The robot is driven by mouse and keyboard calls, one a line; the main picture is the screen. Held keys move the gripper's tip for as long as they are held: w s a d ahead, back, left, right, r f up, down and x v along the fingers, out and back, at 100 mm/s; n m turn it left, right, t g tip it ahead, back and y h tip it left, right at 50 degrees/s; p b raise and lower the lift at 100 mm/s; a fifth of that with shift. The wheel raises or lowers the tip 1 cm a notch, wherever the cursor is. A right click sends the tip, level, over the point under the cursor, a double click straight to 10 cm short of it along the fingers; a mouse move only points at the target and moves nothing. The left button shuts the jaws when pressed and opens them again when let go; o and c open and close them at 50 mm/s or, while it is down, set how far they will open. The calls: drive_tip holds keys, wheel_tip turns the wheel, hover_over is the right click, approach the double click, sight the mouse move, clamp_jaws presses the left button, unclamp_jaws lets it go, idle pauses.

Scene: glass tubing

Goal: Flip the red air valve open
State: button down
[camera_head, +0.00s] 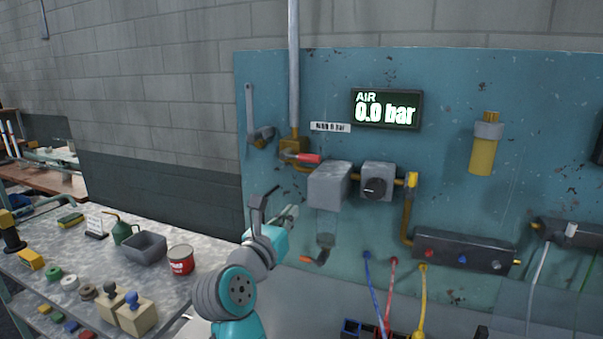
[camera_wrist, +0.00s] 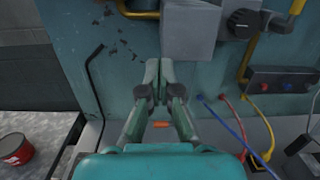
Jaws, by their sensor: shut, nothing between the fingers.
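The red air valve handle (camera_head: 306,158) sits on a brass valve body (camera_head: 291,145) at the foot of a grey vertical pipe on the blue-green panel. The handle lies roughly sideways, pointing right. My gripper (camera_head: 292,212) is shut and empty, below and slightly left of the handle and apart from it. In the wrist view my gripper (camera_wrist: 158,68) shows its fingertips together in front of the panel, below a grey block. I cannot make out the red handle clearly in the wrist view. The air display (camera_head: 387,108) reads 0.0 bar.
A grey regulator block (camera_head: 329,186) with a clear bowl hangs right of the valve, beside a black knob (camera_head: 375,187). A small orange lever (camera_head: 306,260) is below. Blue, red and yellow hoses hang lower right. A bench (camera_head: 70,262) at left holds a red can (camera_head: 180,260).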

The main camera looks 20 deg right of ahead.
sight(303, 155)
drive_tip(key=shift+w+a+r+y, duration=0.3)
drive_tip(key=shift+w+a+r, duration=0.15)
drive_tip(key=shift+a+r, duration=0.25)
drive_tip(key=shift+d, duration=0.15)
drive_tip(key=w+d+r, duration=0.4)
drive_tip(key=w+d, duration=0.2)
drive_tip(key=w, duration=0.2)
drive_tip(key=shift+w+d+r, duration=0.15)
drive_tip(key=shift+w+r, duration=0.1)
drive_tip(key=shift+w, duration=0.1)
